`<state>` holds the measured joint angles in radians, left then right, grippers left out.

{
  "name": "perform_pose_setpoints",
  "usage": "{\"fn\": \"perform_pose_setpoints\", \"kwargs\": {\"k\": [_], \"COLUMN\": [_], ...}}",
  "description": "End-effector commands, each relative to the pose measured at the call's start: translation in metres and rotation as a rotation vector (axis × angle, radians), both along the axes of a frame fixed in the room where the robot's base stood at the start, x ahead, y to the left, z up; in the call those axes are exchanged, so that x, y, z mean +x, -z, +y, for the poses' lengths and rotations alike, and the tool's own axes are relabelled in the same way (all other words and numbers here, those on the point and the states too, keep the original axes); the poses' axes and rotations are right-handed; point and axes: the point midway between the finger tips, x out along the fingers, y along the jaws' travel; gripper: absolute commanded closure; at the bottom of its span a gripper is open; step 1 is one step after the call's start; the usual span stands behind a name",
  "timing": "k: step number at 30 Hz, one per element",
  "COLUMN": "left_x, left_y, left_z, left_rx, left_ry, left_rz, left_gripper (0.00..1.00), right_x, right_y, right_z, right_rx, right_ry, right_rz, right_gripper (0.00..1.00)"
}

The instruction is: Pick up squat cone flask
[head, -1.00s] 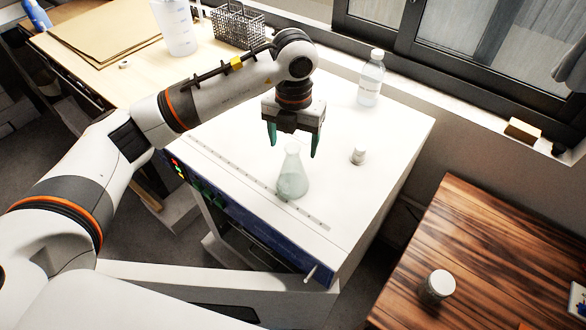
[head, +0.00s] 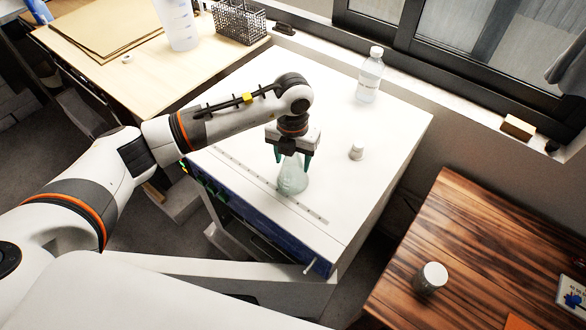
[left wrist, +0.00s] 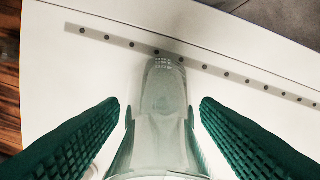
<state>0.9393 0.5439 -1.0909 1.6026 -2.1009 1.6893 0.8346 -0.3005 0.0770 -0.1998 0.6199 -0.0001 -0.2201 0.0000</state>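The squat cone flask (head: 292,178) is clear glass with a pale tint and stands upright on the white top of the drying oven (head: 345,215). My left gripper (head: 292,157) is pointed down over the flask, with its green fingers on either side of the neck. In the left wrist view the flask (left wrist: 163,95) lies between the two open green fingers (left wrist: 160,130), with a visible gap on each side. The flask's upper neck is partly hidden by the gripper in the head view. My right gripper is not in view.
A perforated strip (head: 262,183) runs along the oven's front. A wooden table (head: 480,255) with a jar (head: 431,279) is at the right.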

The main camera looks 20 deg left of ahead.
Motion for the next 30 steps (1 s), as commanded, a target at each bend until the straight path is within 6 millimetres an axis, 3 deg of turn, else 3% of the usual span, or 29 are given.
{"fn": "perform_pose_setpoints", "kwargs": {"k": [1,8,17,30], "left_x": [0.000,0.000,0.001,0.001], "left_y": [0.000,0.000,-0.005,-0.083], "left_z": [0.000,0.000,0.000,-0.001], "left_rx": [0.000,0.000,-0.002,-0.001], "left_ry": [0.000,0.000,0.000,0.002], "left_rz": [0.000,0.000,-0.003,-0.006], "left_gripper": [0.51,0.89,0.90,0.90], "right_x": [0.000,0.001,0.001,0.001], "right_y": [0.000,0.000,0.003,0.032], "right_z": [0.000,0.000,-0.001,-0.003], "right_rx": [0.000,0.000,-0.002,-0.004], "right_ry": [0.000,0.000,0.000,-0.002], "right_rz": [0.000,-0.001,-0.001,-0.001], "right_gripper": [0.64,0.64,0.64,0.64]}}
